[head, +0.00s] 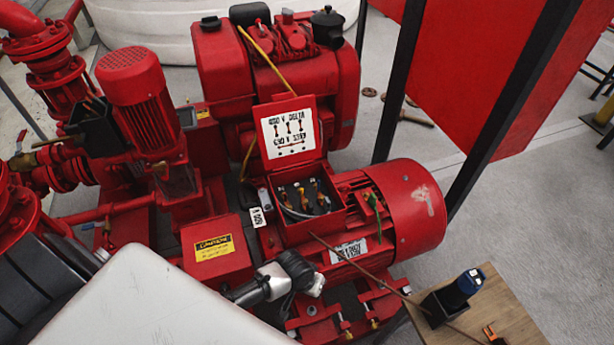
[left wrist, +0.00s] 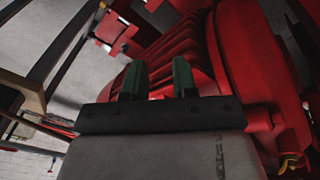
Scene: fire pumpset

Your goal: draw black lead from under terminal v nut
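The red motor's terminal box (head: 308,208) stands open in the head view, with its lid (head: 288,132) raised behind. Inside are several small terminals with orange, pale and dark leads. I cannot tell which is terminal V, and its nut and the black lead are too small to make out. My left gripper (head: 313,284) is in front of the box, beside the motor's lower side and apart from the leads. In the left wrist view its two green fingers (left wrist: 158,82) are spread with nothing between them, against the motor's cooling fins (left wrist: 190,50). My right gripper is not in view.
A wooden table (head: 510,318) at lower right bears a black holder with a blue-topped tool (head: 462,288) and a small orange item (head: 491,332). A thin brown rod (head: 365,272) crosses in front of the motor. A black post (head: 510,110) stands behind it.

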